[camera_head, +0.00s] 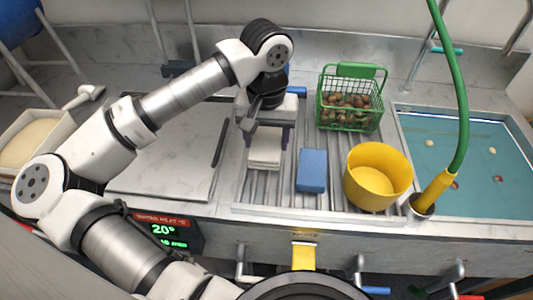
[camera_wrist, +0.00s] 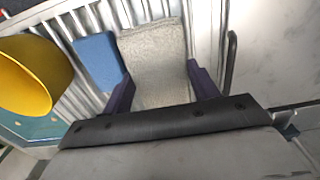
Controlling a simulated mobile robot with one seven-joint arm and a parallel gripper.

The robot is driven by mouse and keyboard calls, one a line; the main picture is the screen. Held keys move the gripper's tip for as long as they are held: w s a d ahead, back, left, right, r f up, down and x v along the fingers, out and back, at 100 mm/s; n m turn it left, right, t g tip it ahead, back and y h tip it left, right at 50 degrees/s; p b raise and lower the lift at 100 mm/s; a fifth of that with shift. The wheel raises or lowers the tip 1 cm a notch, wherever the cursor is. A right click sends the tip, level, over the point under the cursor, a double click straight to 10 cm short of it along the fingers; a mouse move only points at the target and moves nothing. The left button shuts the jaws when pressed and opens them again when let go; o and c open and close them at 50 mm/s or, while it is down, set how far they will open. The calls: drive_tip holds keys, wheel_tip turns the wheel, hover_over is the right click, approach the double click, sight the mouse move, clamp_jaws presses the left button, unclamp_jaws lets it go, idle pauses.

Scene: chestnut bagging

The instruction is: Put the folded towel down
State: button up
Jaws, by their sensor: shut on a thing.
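The folded towel (camera_head: 264,151) is a whitish, stacked rectangle over the ribbed metal drainboard. My gripper (camera_head: 267,138) is above its far part, with purple fingers on its two sides. In the wrist view my gripper (camera_wrist: 162,88) is shut on the towel (camera_wrist: 155,60), one finger along each side edge. The towel looks level and close to the ribs. I cannot tell whether its underside touches them.
A blue block (camera_head: 312,170) lies right of the towel, then a yellow bucket (camera_head: 377,177). A green basket of chestnuts (camera_head: 350,99) stands behind. A water-filled sink (camera_head: 470,160) is at right, a flat grey panel (camera_head: 165,150) at left.

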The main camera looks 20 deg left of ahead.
sight(266, 141)
wheel_tip(266, 141, down, 6)
drive_tip(key=shift+f+p, duration=0.25)
drive_tip(key=shift+p, duration=0.35)
drive_tip(key=shift+f, duration=0.35)
drive_tip(key=shift+f+b, duration=0.2)
drive_tip(key=shift+b, duration=0.15)
drive_tip(key=o, duration=0.9)
drive_tip(key=shift+r, duration=0.1)
drive_tip(key=shift+o, duration=0.2)
drive_tip(key=shift+r, duration=0.1)
drive_tip(key=shift+r+p, duration=0.15)
drive_tip(key=shift+p, duration=0.3)
drive_tip(key=shift+w+r+b, duration=0.1)
drive_tip(key=shift+r+b, duration=0.2)
drive_tip(key=shift+b, duration=0.1)
wheel_tip(266, 141, up, 11)
drive_tip(key=b, duration=0.2)
drive_tip(key=shift+r+b, duration=0.1)
drive_tip(key=shift+b, duration=0.25)
